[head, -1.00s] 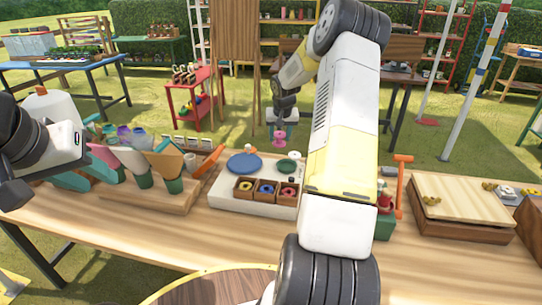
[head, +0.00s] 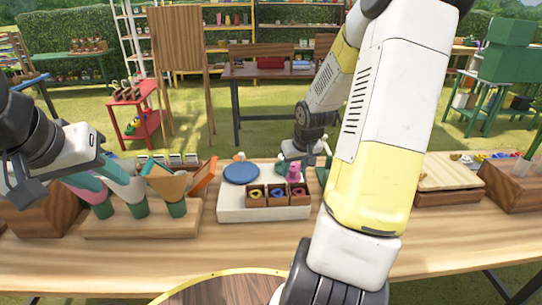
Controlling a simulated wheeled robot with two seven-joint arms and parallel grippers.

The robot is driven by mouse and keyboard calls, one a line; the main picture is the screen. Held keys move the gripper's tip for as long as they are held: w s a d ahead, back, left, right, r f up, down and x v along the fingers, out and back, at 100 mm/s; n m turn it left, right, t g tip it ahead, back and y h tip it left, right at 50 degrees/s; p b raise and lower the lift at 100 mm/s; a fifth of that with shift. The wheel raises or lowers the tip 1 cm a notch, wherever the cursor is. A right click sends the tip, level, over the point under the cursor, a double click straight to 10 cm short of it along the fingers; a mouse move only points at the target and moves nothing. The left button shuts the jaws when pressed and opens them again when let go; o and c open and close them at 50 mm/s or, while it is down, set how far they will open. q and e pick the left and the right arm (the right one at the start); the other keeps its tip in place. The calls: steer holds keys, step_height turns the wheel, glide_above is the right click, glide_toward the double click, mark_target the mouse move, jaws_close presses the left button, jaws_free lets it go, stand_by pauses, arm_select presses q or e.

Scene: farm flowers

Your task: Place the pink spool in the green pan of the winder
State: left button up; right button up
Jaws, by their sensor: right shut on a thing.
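The winder is a white base (head: 232,207) on the wooden table, with a blue pan (head: 241,173) at its back left. My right gripper (head: 295,160) reaches down over the back right of the winder, shut on the pink spool (head: 294,174). The spool is upright, low over the place of the green pan. The green pan is mostly hidden behind the spool and gripper; I cannot tell whether the spool touches it. My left gripper (head: 22,180) is at the far left, away from the winder; its opening is unclear.
Small wooden boxes with yellow, blue and red spools (head: 277,194) stand along the winder's front. A wooden stand with green-tipped cones (head: 138,206) is to the left. A wooden board (head: 447,172) lies to the right. The table front is clear.

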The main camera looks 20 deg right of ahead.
steer(key=w, duration=0.4)
steer(key=w+d, duration=0.1)
steer(key=w, duration=0.2)
steer(key=w+f, duration=0.1)
steer(key=w, duration=0.3)
steer(key=shift+w+d+f, duration=0.1)
steer(key=shift+w+d, duration=0.2)
step_height(320, 180, down, 4)
steer(key=shift+r, duration=0.25)
